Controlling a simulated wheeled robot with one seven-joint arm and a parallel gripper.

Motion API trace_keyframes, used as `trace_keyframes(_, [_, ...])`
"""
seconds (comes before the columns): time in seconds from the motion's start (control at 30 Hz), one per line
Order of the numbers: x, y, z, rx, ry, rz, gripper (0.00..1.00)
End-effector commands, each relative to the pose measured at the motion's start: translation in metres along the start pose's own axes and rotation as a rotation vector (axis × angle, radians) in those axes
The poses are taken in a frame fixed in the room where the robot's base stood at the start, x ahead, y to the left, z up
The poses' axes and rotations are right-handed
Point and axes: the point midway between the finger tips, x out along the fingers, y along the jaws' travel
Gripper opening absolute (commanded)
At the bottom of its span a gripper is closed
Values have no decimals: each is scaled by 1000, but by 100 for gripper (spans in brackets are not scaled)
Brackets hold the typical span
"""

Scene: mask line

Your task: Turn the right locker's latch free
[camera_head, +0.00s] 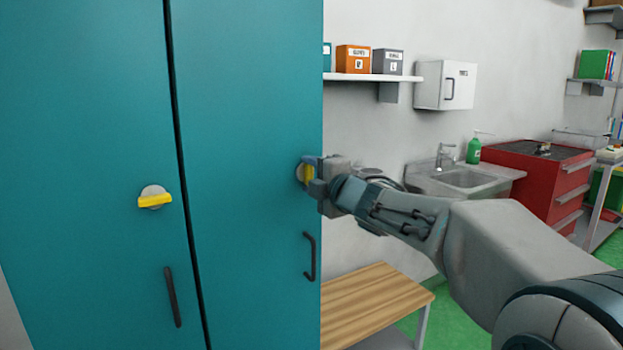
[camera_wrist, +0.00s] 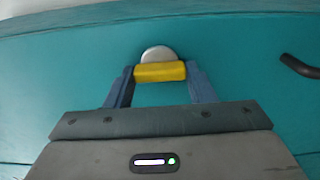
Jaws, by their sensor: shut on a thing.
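The right locker (camera_head: 245,90) is a tall teal door with a round grey latch plate and a yellow latch (camera_head: 303,175) near its right edge. My gripper (camera_head: 310,172) is at this latch and hides part of it. In the wrist view, my gripper (camera_wrist: 160,74) has a finger at each end of the yellow latch (camera_wrist: 160,72) and is shut on it. The grey plate (camera_wrist: 158,53) shows behind the latch. The right locker's black handle (camera_head: 310,257) is below the latch and also shows at the right in the wrist view (camera_wrist: 300,67).
The left locker (camera_head: 85,90) has its own yellow latch (camera_head: 155,201), lying nearly level, and a black handle (camera_head: 172,297). A wooden bench (camera_head: 375,300) stands low beside the lockers. A sink (camera_head: 465,178) and red drawer cabinet (camera_head: 530,180) are farther back. Green floor (camera_head: 455,318) shows between.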

Motion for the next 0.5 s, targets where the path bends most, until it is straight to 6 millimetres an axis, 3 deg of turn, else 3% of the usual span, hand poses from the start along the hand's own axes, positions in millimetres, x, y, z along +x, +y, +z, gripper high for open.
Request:
trace_keyframes(0.23, [0, -1, -1, -3, 3, -1, 26])
trace_keyframes(0.27, [0, -1, -1, -3, 3, -1, 55])
trace_keyframes(0.3, [0, -1, -1, -2, 3, -1, 66])
trace_keyframes(0.33, [0, -1, -1, -2, 3, -1, 71])
trace_keyframes(0.5, [0, 0, 0, -1, 1, -1, 71])
